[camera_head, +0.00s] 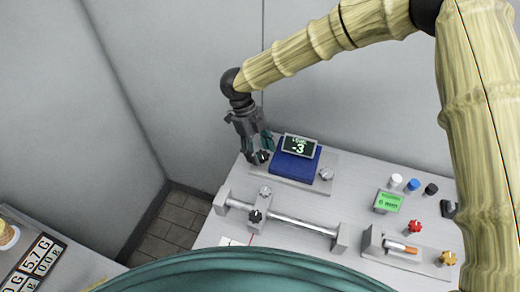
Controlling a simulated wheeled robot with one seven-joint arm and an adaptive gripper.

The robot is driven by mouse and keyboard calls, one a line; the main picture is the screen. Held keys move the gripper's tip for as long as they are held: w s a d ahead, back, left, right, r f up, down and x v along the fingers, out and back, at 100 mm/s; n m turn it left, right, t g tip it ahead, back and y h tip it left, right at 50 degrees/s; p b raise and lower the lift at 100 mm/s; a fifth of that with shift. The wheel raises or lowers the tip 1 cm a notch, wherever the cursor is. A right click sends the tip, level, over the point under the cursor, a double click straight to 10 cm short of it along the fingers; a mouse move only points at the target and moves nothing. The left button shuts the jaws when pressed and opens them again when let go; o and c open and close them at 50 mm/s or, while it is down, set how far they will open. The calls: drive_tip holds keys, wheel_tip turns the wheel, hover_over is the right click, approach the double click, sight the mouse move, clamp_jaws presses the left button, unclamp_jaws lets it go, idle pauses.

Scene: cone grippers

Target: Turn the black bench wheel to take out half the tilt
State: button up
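A black wheel (262,157) sits at the left end of a grey plate on the bench, left of a blue block (296,164). A small screen (299,146) on the block reads "LEVEL" and "-3". My gripper (260,149) points down at this wheel, its fingers apart with the wheel at their tips. I cannot tell whether either finger touches it. A second black knob (255,216) sits on the rail in front, and a grey knob (326,174) is right of the blue block.
The bench (210,236) also carries a metal rail (300,224), a green display (388,201), white, blue and black caps, a red knob (416,226), a yellow knob (447,258) and a small holder (394,247). Walls stand behind and left.

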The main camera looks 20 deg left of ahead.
drive_tip(key=c, duration=0.7)
drive_tip(key=n+t+p, duration=0.1)
drive_tip(key=n+p, duration=0.2)
drive_tip(key=shift+s+r+h, duration=0.1)
drive_tip(key=shift+r+h, duration=0.05)
drive_tip(key=shift+h, duration=0.15)
drive_tip(key=shift+s+n+t+p, duration=0.15)
drive_tip(key=shift+n+t+p, duration=0.9)
drive_tip(key=shift+n, duration=1.05)
drive_tip(key=o, duration=1)
drive_tip(key=shift+o, duration=0.2)
